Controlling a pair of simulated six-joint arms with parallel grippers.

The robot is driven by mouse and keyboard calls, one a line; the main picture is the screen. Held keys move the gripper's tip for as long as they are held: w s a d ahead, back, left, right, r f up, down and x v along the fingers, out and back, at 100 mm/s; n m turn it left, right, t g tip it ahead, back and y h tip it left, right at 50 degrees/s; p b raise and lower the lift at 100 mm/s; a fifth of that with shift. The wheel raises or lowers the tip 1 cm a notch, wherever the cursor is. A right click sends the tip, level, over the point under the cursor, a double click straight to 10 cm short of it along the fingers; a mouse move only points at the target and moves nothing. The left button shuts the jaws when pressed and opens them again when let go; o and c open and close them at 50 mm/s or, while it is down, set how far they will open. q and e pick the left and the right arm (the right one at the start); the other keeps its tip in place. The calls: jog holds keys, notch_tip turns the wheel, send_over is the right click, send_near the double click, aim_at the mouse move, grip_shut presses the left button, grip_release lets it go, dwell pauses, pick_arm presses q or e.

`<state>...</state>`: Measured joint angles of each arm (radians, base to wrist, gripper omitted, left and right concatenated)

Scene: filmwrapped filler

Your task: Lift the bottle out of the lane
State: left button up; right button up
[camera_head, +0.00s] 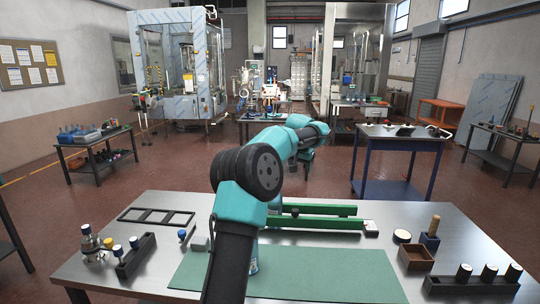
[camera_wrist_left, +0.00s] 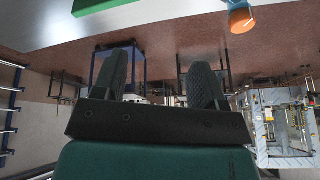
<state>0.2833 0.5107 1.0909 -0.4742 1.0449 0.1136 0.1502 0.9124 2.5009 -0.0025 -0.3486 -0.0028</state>
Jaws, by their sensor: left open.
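My left gripper (camera_wrist_left: 162,60) shows in the left wrist view with its two dark fingers spread and nothing between them. In the head view, my teal left arm rises over the table, and its far end is raised beyond the lane. The lane is two green rails (camera_head: 322,210) on the table, partly behind my arm. In the upside-down wrist view, a blue cylinder with an orange end (camera_wrist_left: 241,19), likely the bottle, stands near the table's edge, apart from the fingers. My right gripper is not seen.
A green mat (camera_head: 340,275) covers the front middle. At left are a black frame (camera_head: 157,216) and a black rack (camera_head: 136,257) of small items. At right are a brown box (camera_head: 416,258), a wooden-handled tool (camera_head: 433,228) and a dark rack (camera_head: 470,287) with several white-topped pieces.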

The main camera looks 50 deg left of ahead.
pick_arm(q)
jog(key=s+a+r+n, duration=0.2)
jog(key=s+a+r, duration=0.2)
jog(key=s+a, duration=0.4)
jog(key=shift+s+n, duration=0.2)
jog(key=shift+n, duration=0.1)
jog(key=shift+a, duration=0.1)
jog(key=x, duration=1.7)
jog(key=shift+s+f, duration=0.15)
jog(key=shift+f, duration=0.05)
grip_shut()
jog(key=c, duration=0.7)
grip_release()
jog(key=c, duration=0.4)
